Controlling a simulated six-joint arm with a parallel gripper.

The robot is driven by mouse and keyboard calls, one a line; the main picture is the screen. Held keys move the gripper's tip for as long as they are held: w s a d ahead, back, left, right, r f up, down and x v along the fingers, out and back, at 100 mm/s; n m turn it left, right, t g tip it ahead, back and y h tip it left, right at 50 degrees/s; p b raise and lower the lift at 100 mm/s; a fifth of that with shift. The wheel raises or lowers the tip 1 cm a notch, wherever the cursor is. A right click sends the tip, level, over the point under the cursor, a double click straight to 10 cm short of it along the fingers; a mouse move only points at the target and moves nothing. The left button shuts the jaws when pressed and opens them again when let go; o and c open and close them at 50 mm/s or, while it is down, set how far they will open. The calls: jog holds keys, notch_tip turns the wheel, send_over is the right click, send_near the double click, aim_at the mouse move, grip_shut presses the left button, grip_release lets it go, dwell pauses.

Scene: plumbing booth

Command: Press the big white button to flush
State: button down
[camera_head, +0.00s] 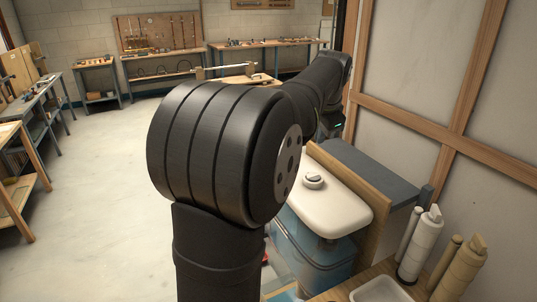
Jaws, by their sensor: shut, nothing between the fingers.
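A round white button (313,178) sits on top of a white lid (338,212), right of the middle of the head view. The lid covers a bluish see-through tank (305,252). My thick black arm fills the middle of the view and hides the left part of the lid and tank. The arm reaches back and to the right, then bends down behind the lid. I cannot make out my gripper or its fingertips, so its distance from the button cannot be told.
A wooden panel with a grey top (368,172) stands right behind the lid. White rolls (420,245) and tan rolls (458,268) stand at the lower right, by a white tray (380,290). A wood-framed wall (440,110) closes the right side. The floor at left is clear.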

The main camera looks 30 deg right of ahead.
notch_tip(320, 180, down, 4)
jog(key=w+d+r+n+g+h, duration=0.1)
jog(key=w+d+n+g+h, duration=0.1)
jog(key=n, duration=0.2)
jog(key=n+h, duration=0.5)
jog(key=n, duration=0.3)
send_over(309, 176)
notch_tip(309, 176, down, 2)
jog(key=f, duration=0.1)
jog(key=shift+r, duration=0.25)
jog(key=shift+f, duration=0.1)
jog(key=shift+f, duration=4.35)
jog(key=shift+f, duration=0.4)
